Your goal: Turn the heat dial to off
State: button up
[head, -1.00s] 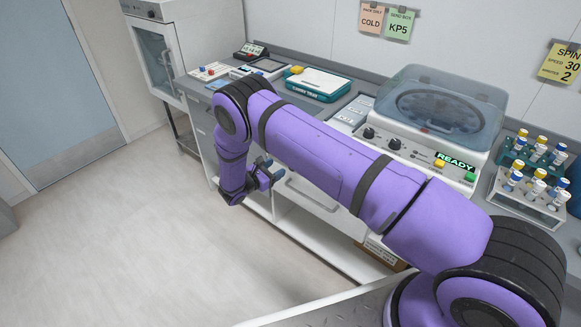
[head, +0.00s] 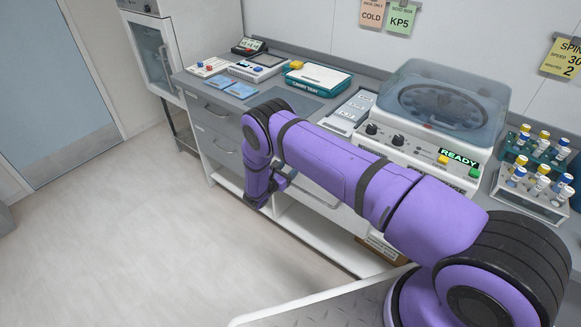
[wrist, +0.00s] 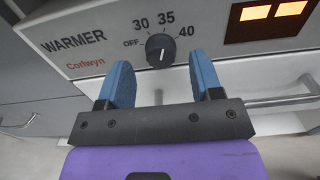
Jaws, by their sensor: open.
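The warmer panel (wrist: 85,35) fills the upper part of the wrist view, lettered WARMER. Its round black heat dial (wrist: 160,48) has OFF at its left, 30 and 35 above and 40 at its right. A pale line shows on the dial's lower face; I cannot tell surely which mark it points to. My gripper (wrist: 165,72) is open and empty, its two blue fingers spread below the dial, one toward each side. The dial appears beyond the fingertips, apart from them. In the head view my gripper (head: 284,182) is low before the counter front; the dial cannot be made out there.
An orange lit display (wrist: 270,12) is right of the dial. Metal handles (wrist: 280,101) show below the panel. On the counter stand a teal-edged tray (head: 318,80), a centrifuge (head: 440,105) and tube racks (head: 535,185). The floor at left (head: 110,230) is clear.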

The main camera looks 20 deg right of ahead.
jog(key=shift+x, duration=1.05)
jog(key=c, duration=0.9)
